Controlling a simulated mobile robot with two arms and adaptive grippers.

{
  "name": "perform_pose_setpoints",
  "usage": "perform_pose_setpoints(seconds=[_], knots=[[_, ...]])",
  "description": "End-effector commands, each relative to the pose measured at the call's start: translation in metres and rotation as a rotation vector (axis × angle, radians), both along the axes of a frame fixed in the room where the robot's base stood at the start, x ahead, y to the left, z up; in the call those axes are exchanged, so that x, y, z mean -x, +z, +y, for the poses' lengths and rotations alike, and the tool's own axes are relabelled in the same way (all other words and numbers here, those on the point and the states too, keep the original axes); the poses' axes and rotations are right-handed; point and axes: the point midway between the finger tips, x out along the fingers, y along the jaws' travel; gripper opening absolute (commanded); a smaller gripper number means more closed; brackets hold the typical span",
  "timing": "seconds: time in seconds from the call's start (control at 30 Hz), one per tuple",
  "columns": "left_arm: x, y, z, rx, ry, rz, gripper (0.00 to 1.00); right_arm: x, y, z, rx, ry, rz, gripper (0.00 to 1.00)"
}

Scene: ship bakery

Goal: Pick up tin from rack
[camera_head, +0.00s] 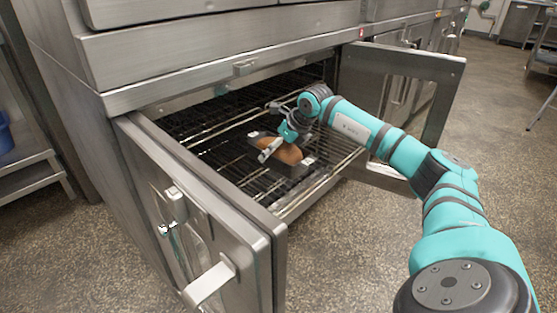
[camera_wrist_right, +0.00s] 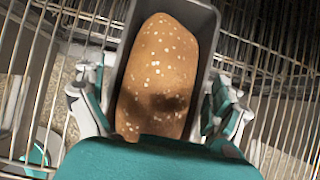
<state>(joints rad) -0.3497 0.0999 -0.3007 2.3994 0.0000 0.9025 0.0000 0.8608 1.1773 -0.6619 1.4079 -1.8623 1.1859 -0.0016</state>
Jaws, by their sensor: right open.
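The tin (camera_head: 289,170) is a dark rectangular loaf tin with a brown loaf in it. It sits on the wire rack (camera_head: 315,190) inside the open oven. In the right wrist view the tin's grey wall (camera_wrist_right: 209,25) shows around a seed-topped loaf (camera_wrist_right: 158,70). My right gripper (camera_head: 286,154) is over the tin, reaching in from the right. In the wrist view the open right gripper (camera_wrist_right: 155,108) has one finger on each side of the tin's near part. Contact with the walls cannot be told. The tin's near end is hidden by the gripper. My left gripper is out of view.
The left oven door (camera_head: 205,200) stands open toward the front, with a protruding handle (camera_head: 208,285). The right door (camera_head: 450,75) is open behind my right arm. The oven's top edge (camera_head: 220,85) lies above the rack. Speckled floor is clear in front.

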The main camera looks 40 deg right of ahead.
Motion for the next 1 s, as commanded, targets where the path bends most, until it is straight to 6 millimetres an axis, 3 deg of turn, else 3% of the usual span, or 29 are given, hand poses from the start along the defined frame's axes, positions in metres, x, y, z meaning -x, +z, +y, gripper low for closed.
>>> perform_pose_setpoints(seconds=[0.2,0.6,1.0], knots=[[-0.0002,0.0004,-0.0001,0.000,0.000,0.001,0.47,-0.0001,0.0006,-0.0003,0.001,-0.001,0.000,0.97],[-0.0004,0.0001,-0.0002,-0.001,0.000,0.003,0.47,0.0001,0.0003,-0.0003,0.001,-0.001,0.000,0.46],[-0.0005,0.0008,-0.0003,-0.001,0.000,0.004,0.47,-0.0003,0.0031,-0.0010,0.001,-0.002,-0.004,0.45]])
